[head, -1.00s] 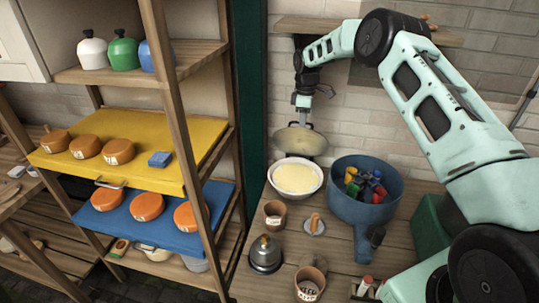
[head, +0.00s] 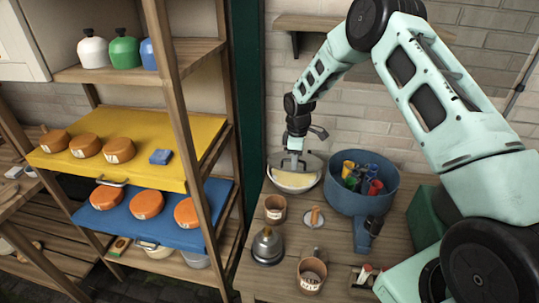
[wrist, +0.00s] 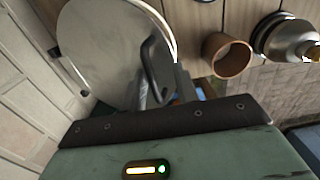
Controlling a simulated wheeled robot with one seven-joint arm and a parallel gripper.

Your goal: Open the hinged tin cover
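The tin cover (head: 313,165) is a round, dull metal lid, tilted over the back of a pale round bowl (head: 293,191). A strip of the bowl's yellow content shows at the front. In the wrist view the cover (wrist: 105,50) is a big pale disc at the upper left, with a dark loop handle (wrist: 150,68) near its right edge. My gripper (head: 293,160) is low over the bowl, at the cover. In the wrist view its fingertips (wrist: 168,88) are close beside the handle. Whether they grip it is unclear.
A blue pot (head: 349,200) with colourful items stands right of the bowl. Clay cups (head: 275,206), a metal bell (head: 267,247) and a wooden-knobbed disc (head: 314,219) are in front. A shelf rack with yellow (head: 180,125) and blue boards stands left. A wall lies close behind.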

